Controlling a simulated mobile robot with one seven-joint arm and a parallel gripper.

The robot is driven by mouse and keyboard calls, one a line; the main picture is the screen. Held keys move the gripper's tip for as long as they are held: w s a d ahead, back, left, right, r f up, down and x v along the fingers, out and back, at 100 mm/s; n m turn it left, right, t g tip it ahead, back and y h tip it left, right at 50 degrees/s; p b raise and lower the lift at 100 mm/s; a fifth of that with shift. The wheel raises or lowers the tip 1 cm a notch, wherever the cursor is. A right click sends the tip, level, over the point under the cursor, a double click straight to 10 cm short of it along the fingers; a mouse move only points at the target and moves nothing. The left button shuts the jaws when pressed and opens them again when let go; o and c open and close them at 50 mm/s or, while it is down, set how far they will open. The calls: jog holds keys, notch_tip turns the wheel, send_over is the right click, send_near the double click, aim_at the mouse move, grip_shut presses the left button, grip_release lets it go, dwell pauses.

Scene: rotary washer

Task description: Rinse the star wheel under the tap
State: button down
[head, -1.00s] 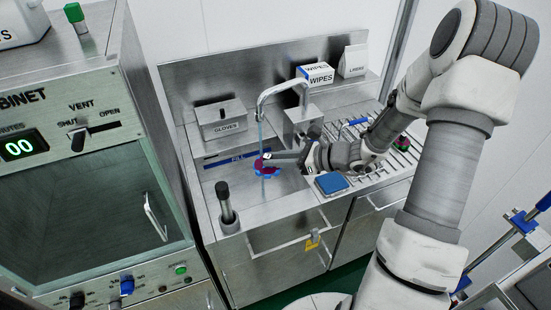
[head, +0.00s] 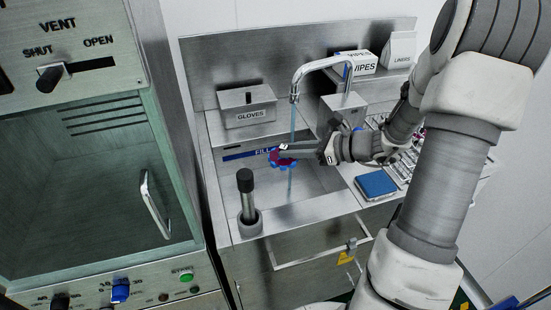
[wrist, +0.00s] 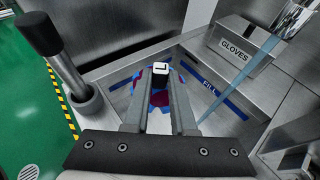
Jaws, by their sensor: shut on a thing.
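The star wheel (head: 279,159), dark red with blue points, is in my gripper (head: 287,150) above the sink basin. In the wrist view the wheel (wrist: 158,98) is partly hidden behind the fingers, which are shut on a small pale-topped block (wrist: 161,68) at its middle. The tap (head: 320,65) is running. Its water stream (head: 293,122) falls just right of the wheel in the head view. In the wrist view the stream (wrist: 237,82) is also right of the wheel, apart from it.
A gloves box (head: 248,110) stands behind the basin. A dark-handled tool stands in a holder (head: 249,222) at the basin's front left. A blue pad (head: 376,185) lies right of the basin. A cabinet (head: 90,170) stands on the left.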

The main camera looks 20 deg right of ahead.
jog(key=s+d+f+m+b, duration=0.1)
jog(key=s+d+b, duration=0.1)
jog(key=d+b, duration=0.35)
jog(key=w+f+b, duration=0.3)
jog(key=w+f, duration=0.3)
jog(key=w, duration=0.3)
jog(key=shift+w+d+t+h+b, duration=0.2)
jog(key=shift+d+t+h+b, duration=0.1)
jog(key=shift+d+b, duration=0.15)
dwell(2.1)
jog(key=s+r+p, duration=0.6)
jog(key=s+p, duration=0.3)
jog(key=p, duration=0.2)
jog(key=shift+s+p, duration=0.35)
jog(key=shift+p, duration=0.05)
